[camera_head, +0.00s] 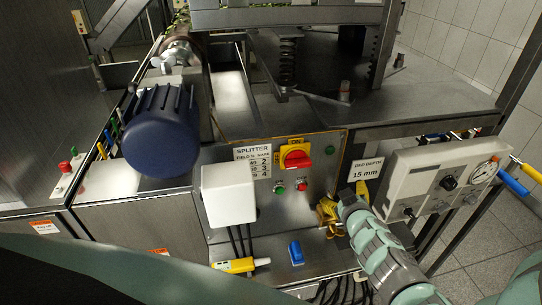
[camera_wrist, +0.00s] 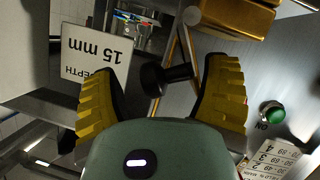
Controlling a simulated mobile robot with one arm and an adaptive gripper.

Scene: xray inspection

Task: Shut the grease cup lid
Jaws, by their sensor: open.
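The grease cup looks to be the brass-coloured box (camera_wrist: 238,16) at the top of the upside-down wrist view. A thin brass edge beside it appears to be its lid (camera_wrist: 180,52), standing open and seen nearly edge-on. A black knob (camera_wrist: 152,80) on a short stem sticks out from the lid. My gripper (camera_wrist: 168,98) is open, its yellow ribbed fingers on either side of the knob with gaps. In the head view my gripper (camera_head: 344,203) is in front of the splitter panel's right end. There my arm and fingers hide the cup and lid.
The splitter panel (camera_head: 325,172) carries a red rotary switch (camera_head: 296,156) and buttons left of my gripper. The 15 mm sign (camera_head: 366,169) is close by. A gauge box (camera_head: 440,180) stands right. A blue piece (camera_head: 296,252) and yellow tester (camera_head: 238,265) lie on the ledge below.

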